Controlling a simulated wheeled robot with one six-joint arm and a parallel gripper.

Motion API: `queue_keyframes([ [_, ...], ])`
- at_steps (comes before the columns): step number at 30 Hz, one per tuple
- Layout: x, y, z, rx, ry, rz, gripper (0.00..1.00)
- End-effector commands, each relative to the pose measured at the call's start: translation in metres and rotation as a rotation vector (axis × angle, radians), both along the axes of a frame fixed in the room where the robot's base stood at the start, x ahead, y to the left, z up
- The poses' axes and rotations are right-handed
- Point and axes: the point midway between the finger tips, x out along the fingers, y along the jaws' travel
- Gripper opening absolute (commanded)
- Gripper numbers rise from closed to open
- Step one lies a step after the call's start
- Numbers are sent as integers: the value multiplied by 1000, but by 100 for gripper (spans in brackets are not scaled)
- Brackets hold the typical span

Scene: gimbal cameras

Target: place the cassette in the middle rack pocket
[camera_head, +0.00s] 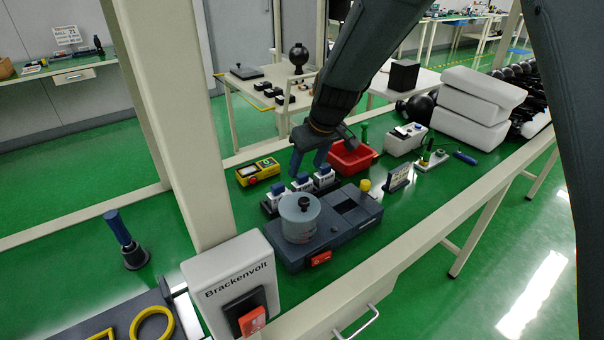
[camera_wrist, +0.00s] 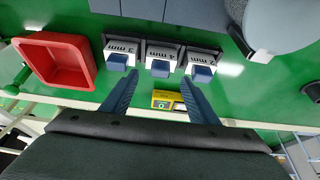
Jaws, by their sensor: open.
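Three white cassettes with blue grips stand side by side in a dark rack: left (camera_head: 275,194), middle (camera_head: 301,184) and right (camera_head: 323,177). The wrist view shows the same row from the other side, with the middle cassette (camera_wrist: 160,58) between its two neighbours, left (camera_wrist: 118,55) and right (camera_wrist: 202,60). Their labels appear upside down. The middle rack pocket looks filled; its inside is hidden. My gripper (camera_head: 306,172) is open, its blue fingers pointing down close to the row. In the wrist view, my gripper (camera_wrist: 159,80) has its fingertips spread around the middle cassette's grip, with nothing visibly clamped.
A blue-grey machine with a round drum (camera_head: 300,222) stands in front of the rack. A red tray (camera_head: 350,160) lies behind and right, a yellow meter (camera_head: 258,171) behind and left. A yellow knob (camera_head: 364,185) and a small sign (camera_head: 398,178) stand right of the machine.

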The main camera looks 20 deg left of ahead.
Motion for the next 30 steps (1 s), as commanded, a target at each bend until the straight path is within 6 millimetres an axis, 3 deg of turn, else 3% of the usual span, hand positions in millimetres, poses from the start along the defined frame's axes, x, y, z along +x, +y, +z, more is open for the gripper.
queue_keyframes([
  [4, -6, -8, 27, 2, -5, 0, 54],
  [10, -13, -16, 51, 0, -3, 1, 54],
  [23, -18, -26, 62, -3, 4, -11, 54],
  [26, -23, -61, 57, -17, 29, -76, 54],
  [29, -42, -126, 47, -44, 81, -205, 54],
  [30, -54, -157, 42, -56, 106, -272, 54],
])
